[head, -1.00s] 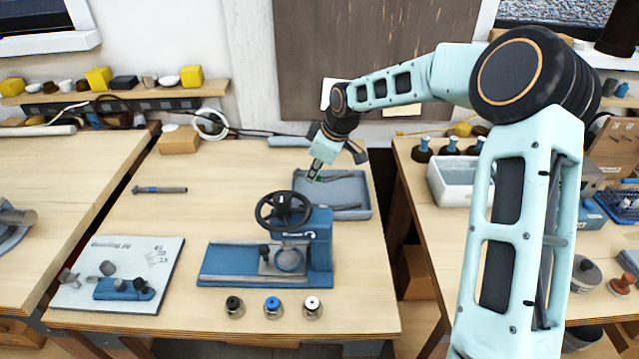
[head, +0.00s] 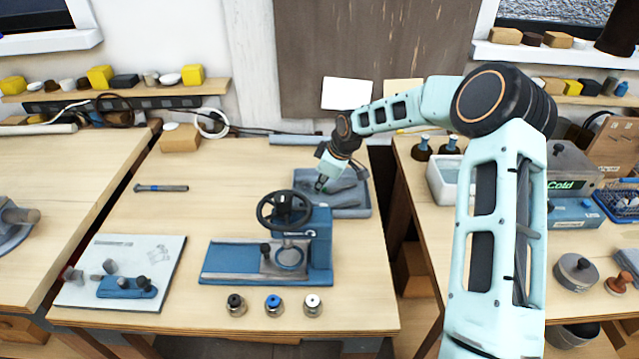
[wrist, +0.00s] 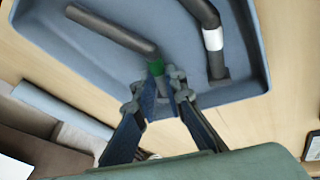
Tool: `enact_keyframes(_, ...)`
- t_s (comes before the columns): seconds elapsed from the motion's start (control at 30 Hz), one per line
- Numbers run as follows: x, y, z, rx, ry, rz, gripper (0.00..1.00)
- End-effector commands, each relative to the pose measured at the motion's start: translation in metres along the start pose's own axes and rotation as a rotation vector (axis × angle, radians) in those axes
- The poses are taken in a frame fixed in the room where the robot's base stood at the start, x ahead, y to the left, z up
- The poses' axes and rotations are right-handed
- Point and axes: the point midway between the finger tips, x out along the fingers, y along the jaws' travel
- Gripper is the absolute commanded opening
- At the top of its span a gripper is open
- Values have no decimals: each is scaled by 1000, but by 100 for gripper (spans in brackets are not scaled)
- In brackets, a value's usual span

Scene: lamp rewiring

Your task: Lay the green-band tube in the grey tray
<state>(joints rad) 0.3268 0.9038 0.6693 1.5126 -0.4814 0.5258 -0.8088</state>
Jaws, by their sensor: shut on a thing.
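The green-band tube is a dark grey bent tube (wrist: 115,30) with a green band (wrist: 153,68). My gripper (wrist: 167,78) is shut on it close to the band, and the tube's long part reaches to the upper left over the grey tray (wrist: 245,55). In the head view my gripper (head: 321,187) is low over the left part of the grey tray (head: 350,212). A second bent tube with a white band (wrist: 213,39) lies in the tray, apart from the held one. I cannot tell whether the held tube touches the tray floor.
A blue fixture with a black handwheel (head: 285,210) stands just in front of the tray. Three small knobbed pots (head: 273,305) line the front. A blue-grey pen-like tool (head: 161,188) lies at left, with clear tabletop around it.

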Motion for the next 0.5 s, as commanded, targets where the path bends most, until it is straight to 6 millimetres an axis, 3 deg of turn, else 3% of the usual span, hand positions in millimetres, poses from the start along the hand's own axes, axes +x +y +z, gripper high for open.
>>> enact_keyframes(0.03,3,0,1,0,0,1,0)
enact_keyframes(0.07,3,-1,1,0,0,0,12)
enact_keyframes(0.2,2,-1,1,0,-1,-1,27)
enact_keyframes(0.5,2,-1,1,0,-1,-2,28)
